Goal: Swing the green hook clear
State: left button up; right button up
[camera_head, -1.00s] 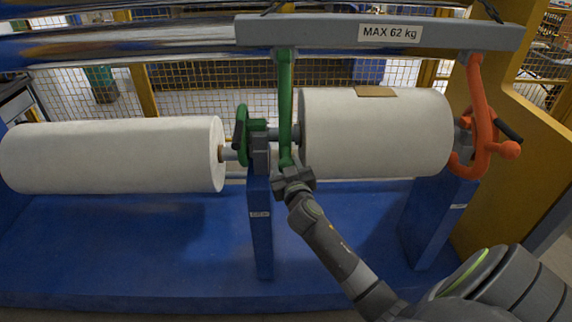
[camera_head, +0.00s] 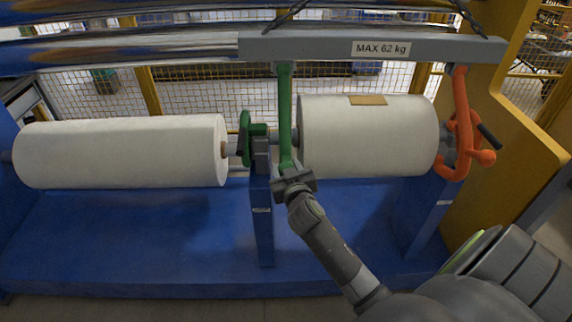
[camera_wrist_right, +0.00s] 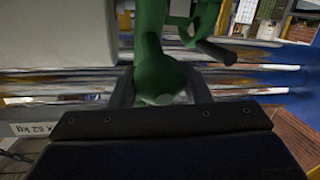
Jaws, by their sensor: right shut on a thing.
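The green hook (camera_head: 285,110) hangs from the left end of the grey lifting beam (camera_head: 330,46), between the two white rolls. My right gripper (camera_head: 290,172) is shut on the hook's lower end. In the right wrist view the green hook end (camera_wrist_right: 160,78) sits between the two fingers (camera_wrist_right: 162,92). A green clamp with a dark handle (camera_head: 246,138) stands just left of the hook, on the blue post. The orange hook (camera_head: 463,120) hangs from the beam's right end, by the right roll's end. The left gripper is out of view.
The right white roll (camera_head: 367,145) has a tan label on top. The left white roll (camera_head: 120,152) lies level with it. Blue posts (camera_head: 262,225) rise from the blue base (camera_head: 130,235). A yellow frame (camera_head: 510,140) closes off the right side.

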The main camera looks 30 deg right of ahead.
jog(key=r, duration=0.1)
jog(key=s+r+p, duration=0.1)
jog(key=a+r+p, duration=0.1)
jog(key=shift+s+r, duration=0.3)
jog(key=shift+r, duration=0.05)
jog(key=shift+s+a+r+p, duration=0.25)
jog(key=shift+s+r+p, duration=0.05)
jog(key=shift+r+p, duration=0.35)
jog(key=shift+r, duration=0.1)
jog(key=o, duration=1.4)
jog(key=shift+c, duration=0.2)
jog(key=shift+f, duration=0.2)
jog(key=shift+s, duration=0.15)
